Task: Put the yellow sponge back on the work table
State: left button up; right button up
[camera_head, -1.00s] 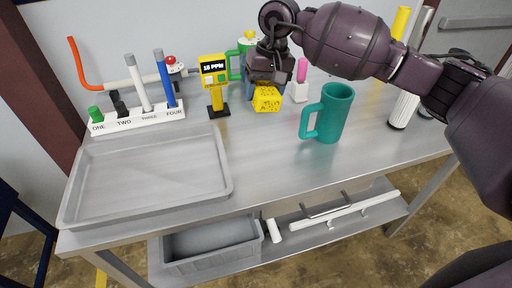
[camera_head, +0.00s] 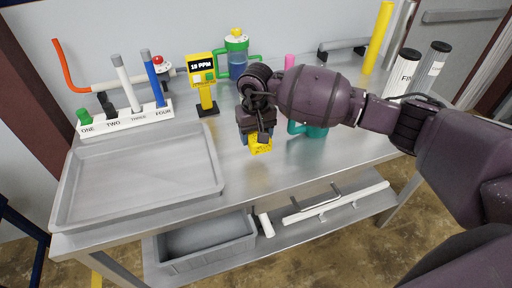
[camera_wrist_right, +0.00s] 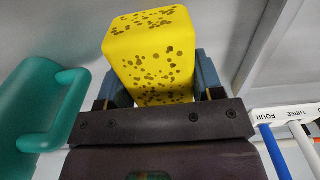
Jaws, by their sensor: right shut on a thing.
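The yellow sponge (camera_head: 259,144), with dark spots, is between the fingers of my right gripper (camera_head: 256,136) over the middle front of the work table (camera_head: 225,122). The right wrist view shows the sponge (camera_wrist_right: 153,55) large, with the blue-grey fingers of the gripper (camera_wrist_right: 158,90) shut on its two sides. In the head view I cannot tell whether the sponge touches the table top. My left gripper is not in view.
A teal mug (camera_head: 309,129) stands close right of my right gripper, partly hidden by my arm. A grey tray (camera_head: 140,178) lies to the left. Bare table lies between tray and sponge.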

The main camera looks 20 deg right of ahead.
jog(key=shift+f, duration=2.8)
jog(key=shift+f, duration=0.1)
jog(key=o, duration=1.2)
notch_tip(320, 180, up, 12)
jog(key=shift+r+b, duration=0.1)
jog(key=shift+b, duration=0.2)
